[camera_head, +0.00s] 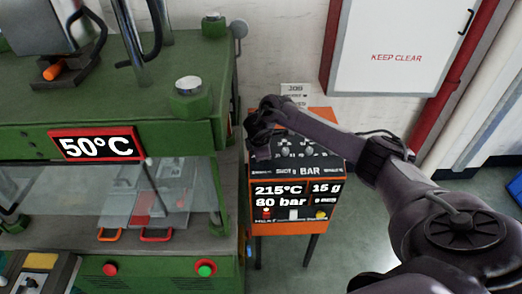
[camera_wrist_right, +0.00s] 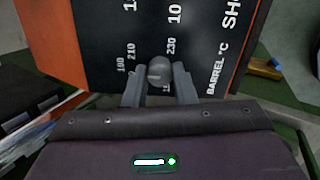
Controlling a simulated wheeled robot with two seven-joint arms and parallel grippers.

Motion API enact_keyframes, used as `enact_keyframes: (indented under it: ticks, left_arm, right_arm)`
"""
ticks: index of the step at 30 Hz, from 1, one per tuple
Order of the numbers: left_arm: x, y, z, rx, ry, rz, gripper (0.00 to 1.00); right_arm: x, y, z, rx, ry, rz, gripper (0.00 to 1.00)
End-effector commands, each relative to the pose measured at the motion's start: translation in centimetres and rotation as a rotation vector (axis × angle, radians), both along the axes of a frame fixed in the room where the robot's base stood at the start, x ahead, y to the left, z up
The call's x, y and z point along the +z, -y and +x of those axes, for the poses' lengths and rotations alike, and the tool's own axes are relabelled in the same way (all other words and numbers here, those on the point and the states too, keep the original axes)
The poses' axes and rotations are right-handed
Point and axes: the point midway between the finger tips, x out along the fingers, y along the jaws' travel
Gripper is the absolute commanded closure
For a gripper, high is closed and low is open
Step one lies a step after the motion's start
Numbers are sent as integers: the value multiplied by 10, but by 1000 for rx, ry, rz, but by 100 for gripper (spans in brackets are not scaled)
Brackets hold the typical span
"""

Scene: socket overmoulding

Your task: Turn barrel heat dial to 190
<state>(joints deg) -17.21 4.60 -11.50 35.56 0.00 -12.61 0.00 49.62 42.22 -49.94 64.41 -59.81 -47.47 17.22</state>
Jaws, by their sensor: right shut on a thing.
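The control box (camera_head: 296,215) stands on an orange stand right of the green press. Its display (camera_head: 293,195) reads 215°C, 15 g and what looks like 80 bar. My right gripper (camera_head: 262,148) reaches over the box's left part and hides the dial there in the head view. In the right wrist view the barrel heat dial (camera_wrist_right: 159,70) is a small grey knob between the two fingers of my right gripper (camera_wrist_right: 160,80), which are shut on it. Scale numbers 190, 210 and 230 show around it, beside the label "BARREL °C". My left gripper is not in view.
The green press (camera_head: 100,110) fills the left, with a 50°C display (camera_head: 97,146) and a clear guard. A small sign (camera_head: 294,96) stands behind the control box. A white "KEEP CLEAR" cabinet (camera_head: 395,55) hangs on the wall.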

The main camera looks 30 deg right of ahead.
Motion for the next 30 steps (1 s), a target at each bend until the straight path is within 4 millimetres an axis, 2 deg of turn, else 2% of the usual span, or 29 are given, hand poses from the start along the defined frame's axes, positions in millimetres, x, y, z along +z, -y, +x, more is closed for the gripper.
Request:
enact_keyframes:
  ticks: [10, 11, 15, 25, 30]
  left_arm:
    - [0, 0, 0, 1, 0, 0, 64]
    - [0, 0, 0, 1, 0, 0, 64]
    - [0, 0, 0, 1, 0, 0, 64]
    - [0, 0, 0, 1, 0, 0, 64]
    - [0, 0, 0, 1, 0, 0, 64]
  right_arm:
    - [0, 0, 0, 2, -1, 1, 99]
    - [0, 0, 0, 2, -1, 1, 73]
    - [0, 0, 0, 1, -1, 1, 55]
    - [3, -1, -1, 0, 0, 1, 54]
    - [23, -6, -8, 3, 2, 0, 54]
